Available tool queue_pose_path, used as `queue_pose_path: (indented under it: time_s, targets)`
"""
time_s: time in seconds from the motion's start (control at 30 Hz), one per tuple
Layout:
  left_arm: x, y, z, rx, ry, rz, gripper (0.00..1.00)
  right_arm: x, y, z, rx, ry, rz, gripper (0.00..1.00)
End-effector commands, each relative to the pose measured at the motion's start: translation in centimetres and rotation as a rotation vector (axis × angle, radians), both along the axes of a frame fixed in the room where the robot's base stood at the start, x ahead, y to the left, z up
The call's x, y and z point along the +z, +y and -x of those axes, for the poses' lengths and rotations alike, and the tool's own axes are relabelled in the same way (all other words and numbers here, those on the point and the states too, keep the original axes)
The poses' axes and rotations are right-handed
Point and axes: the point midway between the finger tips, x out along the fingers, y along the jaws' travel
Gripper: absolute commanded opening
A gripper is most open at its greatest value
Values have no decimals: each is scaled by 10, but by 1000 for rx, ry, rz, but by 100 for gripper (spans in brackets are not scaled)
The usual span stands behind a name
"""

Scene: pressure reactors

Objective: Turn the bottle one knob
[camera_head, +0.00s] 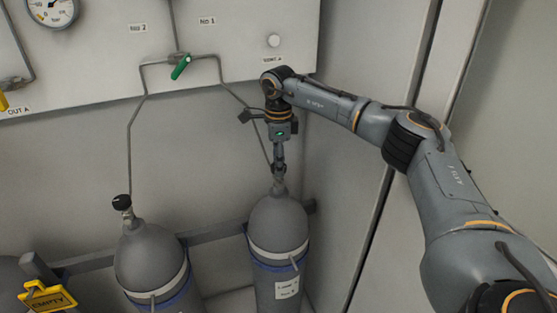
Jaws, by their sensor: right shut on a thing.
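A grey gas bottle (279,228) stands upright at the centre, below the "No 1" label (207,21). It has a white band and a paper tag. My right gripper (279,164) points down over the bottle's valve top and is shut on its knob. The fingers hide the knob almost wholly. A second grey bottle (148,258) stands to the left, with its black knob (122,202) in plain view. My left gripper is not in view.
Thin pipes run from the bottles up to a wall panel (100,55) with a green lever (181,67) and a gauge (52,10). A yellow "EMPTY" sign (47,298) hangs at lower left. A rail (212,233) runs behind the bottles. The cabinet wall stands close on the right.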

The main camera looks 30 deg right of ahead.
Motion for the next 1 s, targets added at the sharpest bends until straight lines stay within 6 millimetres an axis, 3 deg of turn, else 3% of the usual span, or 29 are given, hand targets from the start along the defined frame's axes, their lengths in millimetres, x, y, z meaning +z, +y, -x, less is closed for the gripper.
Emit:
queue_pose_path:
  time_s: [1.0]
  targets:
    - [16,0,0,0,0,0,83,1,-1,0,-967,-1,2,9]
